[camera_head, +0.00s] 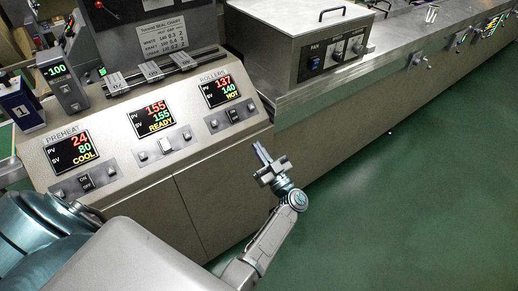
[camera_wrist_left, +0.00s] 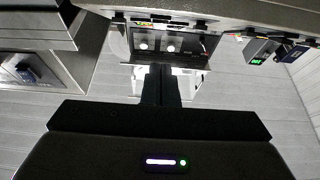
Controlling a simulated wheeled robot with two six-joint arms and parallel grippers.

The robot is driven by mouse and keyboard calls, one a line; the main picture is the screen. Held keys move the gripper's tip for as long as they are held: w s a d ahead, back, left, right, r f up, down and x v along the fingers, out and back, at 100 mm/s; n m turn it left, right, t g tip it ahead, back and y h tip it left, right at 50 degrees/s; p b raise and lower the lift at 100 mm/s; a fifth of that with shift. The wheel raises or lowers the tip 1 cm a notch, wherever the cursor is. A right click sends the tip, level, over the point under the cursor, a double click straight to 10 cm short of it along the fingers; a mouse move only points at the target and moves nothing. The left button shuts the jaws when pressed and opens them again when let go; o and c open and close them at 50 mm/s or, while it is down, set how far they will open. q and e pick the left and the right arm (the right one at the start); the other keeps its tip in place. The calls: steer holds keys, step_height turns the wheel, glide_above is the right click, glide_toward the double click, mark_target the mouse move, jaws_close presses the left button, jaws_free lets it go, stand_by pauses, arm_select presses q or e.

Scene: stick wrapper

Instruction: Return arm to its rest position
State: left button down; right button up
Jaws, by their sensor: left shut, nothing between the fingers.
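My left arm (camera_head: 262,240) reaches up from the bottom of the head view, in front of the control console (camera_head: 225,185). My left gripper (camera_head: 260,150) is at its end, over the right part of the console's front as seen from the head, pointing up and slightly left. Its fingers are together with nothing between them. In the left wrist view the two dark fingers (camera_wrist_left: 161,84) stand side by side in the middle, closed and empty. I cannot tell the exact gap between gripper and console. My right gripper is not in view.
The console carries three lit displays: PREHEAT (camera_head: 71,149), a middle one (camera_head: 152,118) reading READY, and ROLLERS (camera_head: 220,91). Switches sit below them. A metal box with a FAN switch (camera_head: 315,62) stands behind. Green floor (camera_head: 400,210) is open to the right.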

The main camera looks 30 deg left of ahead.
arm_select(q)
steer(key=s+d+f+m+t+h, duration=0.15)
steer(key=f+m+t+h, duration=0.25)
steer(key=f+m+h, duration=0.45)
steer(key=d+f+m+t+h, duration=0.3)
steer(key=f+t+h, duration=0.15)
steer(key=f, duration=0.75)
steer(key=s+f+m+g+h, duration=0.35)
steer(key=s+f+h, duration=0.45)
steer(key=f, duration=0.9)
steer(key=s+f+g, duration=0.3)
steer(key=s+f, duration=0.3)
steer(key=s, duration=0.3)
steer(key=s+f+g, duration=0.3)
steer(key=s+f, duration=0.2)
steer(key=s, duration=0.4)
steer(key=s+a+f+g, duration=0.2)
steer(key=s+f+g, duration=0.1)
steer(key=s, duration=0.8)
steer(key=s+a+f+n+g+y, duration=0.1)
steer(key=s+a+f+g, duration=0.2)
steer(key=s, duration=0.8)
steer(key=shift+s+f+g, duration=0.35)
steer(key=shift+f+g, duration=0.1)
steer(key=shift+g, duration=0.05)
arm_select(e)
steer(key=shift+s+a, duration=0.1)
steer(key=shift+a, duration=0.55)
